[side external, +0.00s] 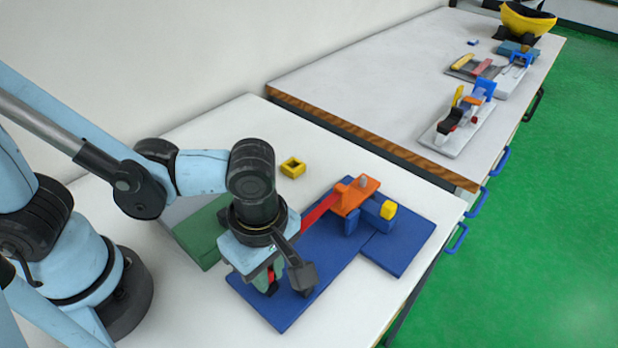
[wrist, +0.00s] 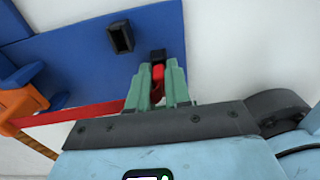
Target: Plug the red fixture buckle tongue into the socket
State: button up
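My gripper (wrist: 157,78) has green fingers closed on the red buckle tongue (wrist: 157,84), whose dark tip points away from me. A red strap (wrist: 75,113) runs from the tongue to the orange fixture (wrist: 22,103). A dark rectangular socket (wrist: 120,37) with an opening stands on the blue board, up and left of the tongue in the wrist view, apart from it. In the side view my gripper (side external: 270,280) is low over the near end of the blue board, and the strap (side external: 318,211) leads back to the orange fixture (side external: 357,194).
A green block (side external: 198,235) sits left of my gripper and a yellow square ring (side external: 292,167) behind. The second table (side external: 350,75) carries other fixtures.

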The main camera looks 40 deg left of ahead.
jog(key=shift+o, duration=0.6)
jog(key=shift+d+r, duration=0.1)
jog(key=shift+r, duration=0.35)
notch_tip(320, 180, up, 11)
jog(key=shift+w+r, duration=0.1)
jog(key=shift+w, duration=0.1)
jog(key=w+a+f+m+t, duration=0.1)
jog(key=w+a+m+t, duration=0.2)
jog(key=a+m, duration=0.6)
jog(key=w+a+f+m+t, duration=0.1)
jog(key=w+a+m+t, duration=0.3)
jog(key=a+m, duration=0.5)
jog(key=shift+w+a, duration=0.3)
jog(key=shift+w, duration=0.75)
